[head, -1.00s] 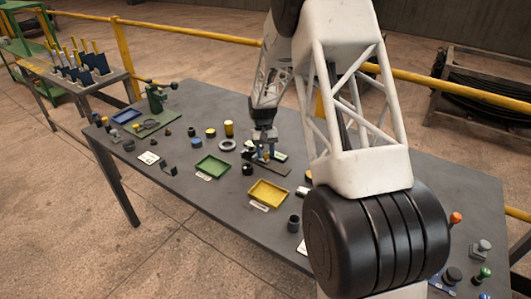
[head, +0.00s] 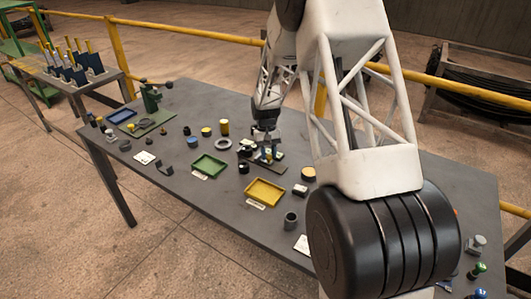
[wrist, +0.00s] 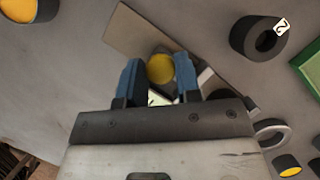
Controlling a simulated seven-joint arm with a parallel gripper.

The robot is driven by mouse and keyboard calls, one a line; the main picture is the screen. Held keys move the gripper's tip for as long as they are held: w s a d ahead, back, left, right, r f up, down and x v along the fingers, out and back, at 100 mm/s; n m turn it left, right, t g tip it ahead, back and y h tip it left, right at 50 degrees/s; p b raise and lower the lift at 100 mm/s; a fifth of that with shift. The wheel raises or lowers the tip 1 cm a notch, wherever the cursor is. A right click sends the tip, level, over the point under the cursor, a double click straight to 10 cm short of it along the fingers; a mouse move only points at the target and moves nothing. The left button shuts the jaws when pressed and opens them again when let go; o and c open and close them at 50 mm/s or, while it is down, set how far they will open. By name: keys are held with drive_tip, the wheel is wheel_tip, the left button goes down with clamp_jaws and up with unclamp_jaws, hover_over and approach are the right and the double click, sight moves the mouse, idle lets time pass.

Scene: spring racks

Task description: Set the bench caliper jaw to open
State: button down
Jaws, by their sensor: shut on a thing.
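My gripper (head: 266,155) is low over the middle of the table, at a small fixture that I take to be the bench caliper. In the wrist view, its blue fingers stand on either side of a round yellow knob (wrist: 160,68) and are shut on it. Under the knob is a flat brown-grey base plate (wrist: 140,33), with dark and pale parts partly hidden by the fingers. Whether the caliper jaw is open or closed cannot be told, as my gripper covers most of the fixture.
A green tray (head: 208,165) and a yellow tray (head: 264,192) lie in front of the gripper. A black tagged ring (wrist: 262,42) is close to the plate. A grey ring (head: 222,144), yellow-topped cylinder (head: 224,127) and tan-topped cylinder (head: 308,174) are nearby.

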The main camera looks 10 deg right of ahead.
drive_tip(key=shift+s+d, duration=0.15)
drive_tip(key=shift+s, duration=0.05)
drive_tip(key=c, duration=1.1)
unclamp_jaws()
drive_tip(key=shift+w, duration=0.1)
drive_tip(key=v, duration=0.7)
drive_tip(key=shift+r, duration=0.35)
drive_tip(key=shift+w, duration=0.1)
